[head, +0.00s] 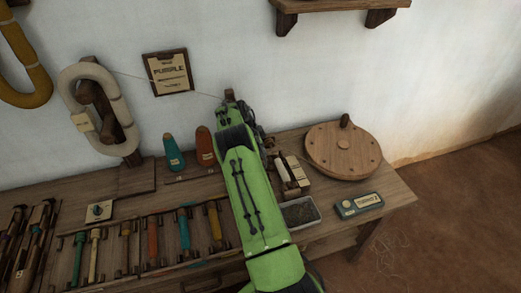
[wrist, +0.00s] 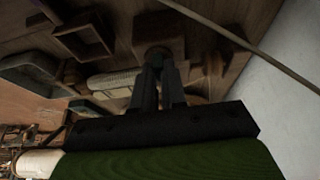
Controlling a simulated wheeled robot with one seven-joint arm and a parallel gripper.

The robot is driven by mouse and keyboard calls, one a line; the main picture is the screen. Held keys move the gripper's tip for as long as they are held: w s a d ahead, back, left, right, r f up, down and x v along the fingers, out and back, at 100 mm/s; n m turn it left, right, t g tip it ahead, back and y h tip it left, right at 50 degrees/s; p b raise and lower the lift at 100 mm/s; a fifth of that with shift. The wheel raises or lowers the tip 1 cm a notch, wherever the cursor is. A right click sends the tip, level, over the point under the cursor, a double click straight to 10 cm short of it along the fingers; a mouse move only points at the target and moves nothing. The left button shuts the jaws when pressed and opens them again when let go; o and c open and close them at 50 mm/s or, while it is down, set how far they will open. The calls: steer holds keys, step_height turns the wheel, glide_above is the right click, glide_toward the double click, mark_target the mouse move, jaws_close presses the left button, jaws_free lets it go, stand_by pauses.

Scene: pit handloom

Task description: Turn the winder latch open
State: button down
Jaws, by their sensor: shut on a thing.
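My gripper (wrist: 158,72) is shut in the wrist view, its two dark fingers close together. Its tips are at a small dark wooden piece, which I take to be the winder latch (wrist: 157,52), in front of a brown wooden block (wrist: 158,24). The fingertips hide most of the latch, so its angle cannot be told. In the head view my green arm reaches over the bench to the wall side and covers the grip. The winder's round wooden wheel (head: 330,155) with a knob lies at the right. A pale wound bobbin (wrist: 113,79) is beside the fingers.
A grey tray (head: 299,212) and a dark labelled box (head: 359,205) stand at the bench's right front. Teal (head: 173,153) and orange (head: 205,147) cones stand left of my arm. A thin thread crosses near the wall. Several coloured shuttles lie front left.

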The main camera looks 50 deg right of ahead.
steer(key=shift+n, duration=0.4)
steer(key=n+t+b, duration=0.1)
steer(key=n, duration=0.1)
steer(key=n+b, duration=0.1)
steer(key=shift+s+n+t+h, duration=0.15)
steer(key=shift+n+t+h, duration=0.15)
steer(key=shift+n+t, duration=0.1)
steer(key=n+t+b, duration=0.1)
steer(key=n, duration=0.3)
steer(key=shift+s+n+t, duration=0.1)
steer(key=shift+n+t, duration=0.2)
steer(key=shift+t, duration=0.1)
steer(key=n+t+y, duration=0.1)
steer(key=n, duration=0.3)
steer(key=shift+s, duration=0.15)
steer(key=n, duration=0.2)
steer(key=n+t+y, duration=0.1)
steer(key=n, duration=0.1)
steer(key=shift+d+n+t, duration=0.15)
steer(key=shift+n+t, duration=0.15)
steer(key=c, duration=1.2)
jaws_free()
